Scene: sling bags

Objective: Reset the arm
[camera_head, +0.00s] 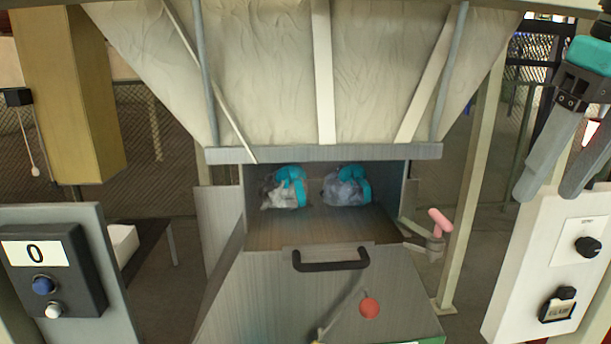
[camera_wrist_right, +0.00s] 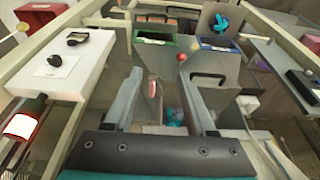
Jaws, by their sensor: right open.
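My right gripper (camera_head: 546,192) hangs at the upper right of the head view, in front of the white control panel. In the right wrist view the right gripper (camera_wrist_right: 160,75) has its two grey fingers spread apart with nothing held between them. My left gripper is not in view. Two clear sling bags with teal parts, the left one (camera_head: 279,194) and the right one (camera_head: 342,190), lie side by side in the machine's opening, well away from the right gripper.
The machine's grey chute flap (camera_head: 270,285) has a black handle (camera_head: 331,260). A pink-handled lever (camera_head: 440,222) stands to its right. White control panel (camera_head: 553,255) is at right; a button box (camera_head: 52,270) is at left. The wrist view shows green (camera_wrist_right: 155,42) and blue (camera_wrist_right: 216,45) bins.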

